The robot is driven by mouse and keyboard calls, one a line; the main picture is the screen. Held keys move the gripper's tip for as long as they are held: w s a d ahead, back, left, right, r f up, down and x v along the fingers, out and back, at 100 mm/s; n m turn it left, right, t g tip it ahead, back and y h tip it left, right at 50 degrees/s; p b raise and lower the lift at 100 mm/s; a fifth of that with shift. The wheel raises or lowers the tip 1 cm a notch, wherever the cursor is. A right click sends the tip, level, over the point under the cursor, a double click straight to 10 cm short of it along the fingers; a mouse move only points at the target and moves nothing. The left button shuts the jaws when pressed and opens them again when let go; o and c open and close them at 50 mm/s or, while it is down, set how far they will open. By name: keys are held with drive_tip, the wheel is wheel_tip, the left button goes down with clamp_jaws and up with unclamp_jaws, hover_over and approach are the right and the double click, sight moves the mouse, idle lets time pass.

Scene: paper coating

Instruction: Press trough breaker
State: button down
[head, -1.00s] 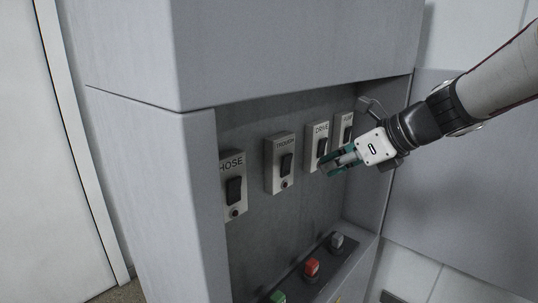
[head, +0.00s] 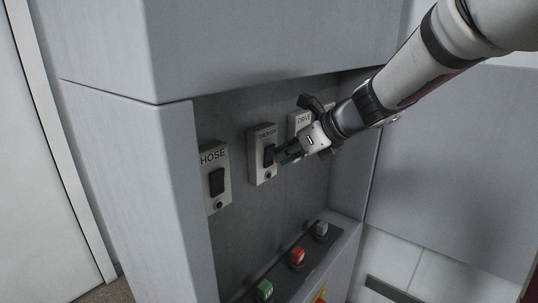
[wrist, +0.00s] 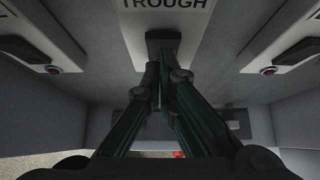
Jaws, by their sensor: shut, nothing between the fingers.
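The trough breaker (head: 262,140) is a pale plate with a black rocker switch and a small round indicator below it, on the recessed panel in the head view. In the wrist view its TROUGH label (wrist: 165,6) shows at the top, and the black rocker (wrist: 163,37) is just below the label. My gripper (head: 279,155) is shut and empty, with its green fingertips at the right edge of the trough breaker's rocker. In the wrist view the fingertips (wrist: 163,62) overlap the lower part of the rocker. I cannot tell whether they touch it.
The HOSE breaker (head: 216,178) is to the left. The DRIVE breaker (head: 299,121) is to the right, partly behind my gripper. Below is a ledge with green (head: 264,289), red (head: 297,256) and grey (head: 321,230) buttons. The cabinet side walls and top overhang enclose the recess.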

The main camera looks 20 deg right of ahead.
drive_tip(key=shift+w+a+r, duration=0.2)
drive_tip(key=shift+w, duration=0.1)
drive_tip(key=shift+r+p, duration=0.25)
drive_tip(key=shift+p, duration=0.2)
drive_tip(key=shift+r+p, duration=0.5)
drive_tip(key=shift+r, duration=0.05)
drive_tip(key=shift+s+d+r, duration=0.25)
drive_tip(key=shift+s+r, duration=0.05)
drive_tip(key=shift+r, duration=0.05)
drive_tip(key=s+d+r, duration=0.1)
drive_tip(key=s+d, duration=0.7)
drive_tip(key=s, duration=0.3)
